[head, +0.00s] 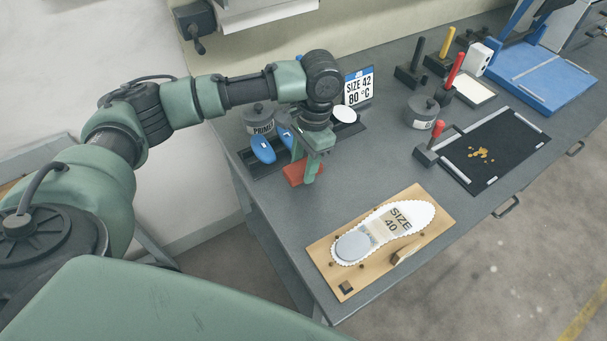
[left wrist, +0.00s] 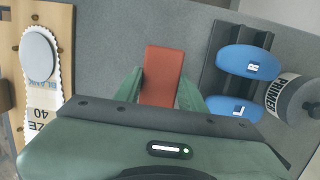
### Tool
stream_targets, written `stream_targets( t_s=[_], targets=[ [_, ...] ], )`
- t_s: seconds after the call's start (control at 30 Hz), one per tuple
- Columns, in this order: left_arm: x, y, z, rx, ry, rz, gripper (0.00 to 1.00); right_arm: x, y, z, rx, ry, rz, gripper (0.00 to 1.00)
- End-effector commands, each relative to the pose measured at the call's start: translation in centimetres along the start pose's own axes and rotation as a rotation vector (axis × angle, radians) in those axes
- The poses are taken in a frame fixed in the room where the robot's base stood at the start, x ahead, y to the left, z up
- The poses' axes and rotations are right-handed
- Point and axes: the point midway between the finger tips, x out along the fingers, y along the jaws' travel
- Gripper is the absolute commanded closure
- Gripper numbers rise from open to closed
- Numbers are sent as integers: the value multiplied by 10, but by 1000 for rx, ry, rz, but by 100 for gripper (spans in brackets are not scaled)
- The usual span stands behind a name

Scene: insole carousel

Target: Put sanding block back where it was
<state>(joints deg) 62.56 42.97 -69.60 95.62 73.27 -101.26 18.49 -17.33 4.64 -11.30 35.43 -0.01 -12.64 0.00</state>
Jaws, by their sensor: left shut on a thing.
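The sanding block is a red-brown block (head: 295,173) at the left part of the grey bench. My left gripper (head: 304,172) points down over it and is shut on it. In the left wrist view the block (left wrist: 163,76) sits between the two green fingers of my gripper (left wrist: 163,93). I cannot tell whether the block touches the bench top or hangs just above it. My right gripper is not in view.
A wooden board (head: 323,257) with a size 40 sole lies to the front right. A black mat (head: 513,128) lies farther right. Bare bench separates block and board.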

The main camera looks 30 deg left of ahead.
Motion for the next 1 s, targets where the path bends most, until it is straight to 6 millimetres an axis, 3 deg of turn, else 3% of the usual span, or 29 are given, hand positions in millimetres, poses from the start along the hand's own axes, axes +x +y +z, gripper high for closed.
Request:
stream_targets(
  t_s=[0.33,0.73,0.77,0.83,1.0],
  targets=[
    [41,0,-6,1,-1,-1,92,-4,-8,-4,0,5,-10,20],
    [47,0,-7,1,1,0,92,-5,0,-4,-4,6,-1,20],
    [48,0,-8,1,1,0,57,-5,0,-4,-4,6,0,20],
    [48,0,-8,1,1,-1,38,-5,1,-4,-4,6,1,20],
    [47,0,-8,1,1,-1,38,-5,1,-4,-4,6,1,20]
  ],
)
